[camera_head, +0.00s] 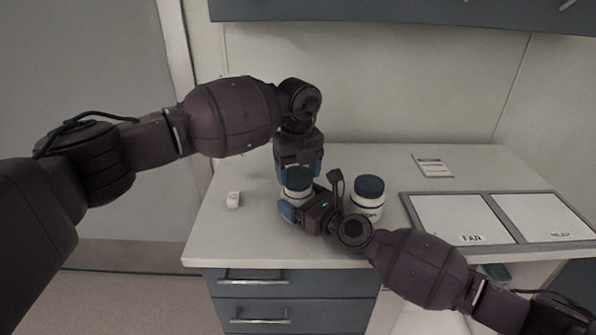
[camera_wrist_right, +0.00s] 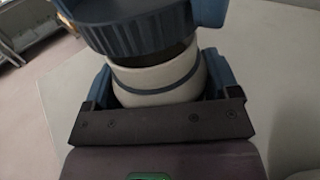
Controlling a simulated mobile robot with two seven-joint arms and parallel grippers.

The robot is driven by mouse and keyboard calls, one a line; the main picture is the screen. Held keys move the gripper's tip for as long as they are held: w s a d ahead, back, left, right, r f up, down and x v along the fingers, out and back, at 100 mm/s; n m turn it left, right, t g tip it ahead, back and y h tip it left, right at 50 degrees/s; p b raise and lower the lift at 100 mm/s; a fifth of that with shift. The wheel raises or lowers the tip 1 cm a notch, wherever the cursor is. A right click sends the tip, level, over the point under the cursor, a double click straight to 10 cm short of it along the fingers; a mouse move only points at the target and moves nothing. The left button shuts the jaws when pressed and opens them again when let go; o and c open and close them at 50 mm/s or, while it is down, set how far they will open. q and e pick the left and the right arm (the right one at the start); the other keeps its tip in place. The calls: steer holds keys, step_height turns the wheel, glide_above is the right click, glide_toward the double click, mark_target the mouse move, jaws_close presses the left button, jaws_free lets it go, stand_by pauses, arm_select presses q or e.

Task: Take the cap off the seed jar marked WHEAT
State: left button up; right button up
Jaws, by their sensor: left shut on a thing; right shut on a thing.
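A white jar (camera_head: 296,193) with a dark blue ribbed cap (camera_head: 298,178) is between my two grippers above the counter's left part. My left gripper (camera_head: 299,173) comes from above and is shut on the cap. My right gripper (camera_head: 300,205) is shut around the white body. In the right wrist view, the cap (camera_wrist_right: 145,32) sits tilted over the jar body (camera_wrist_right: 155,82), with a dark brown band showing between them. The held jar's label is hidden, so I cannot read its name. A second white jar (camera_head: 366,207) with a blue cap stands right of it; its label is unreadable.
A small white block (camera_head: 233,199) lies on the counter (camera_head: 255,242) at left. A small card (camera_head: 433,166) lies behind. Drawers are below, and a cabinet (camera_head: 400,12) hangs above.

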mark_target(298, 174)
arm_select(q)
steer(key=shift+r, duration=2)
arm_select(e)
steer(key=o, duration=1.6)
steer(key=shift+d, duration=0.1)
arm_select(q)
steer(key=shift+r, duration=0.25)
arm_select(e)
steer(key=shift+s+d, duration=0.2)
arm_select(q)
steer(key=r+p, duration=0.1)
steer(key=r, duration=0.2)
steer(key=shift+s+r, duration=0.15)
steer(key=shift+s, duration=0.05)
arm_select(e)
steer(key=v, duration=0.9)
steer(key=shift+s+d, duration=0.25)
steer(key=shift+d, duration=0.05)
steer(key=shift+v, duration=0.85)
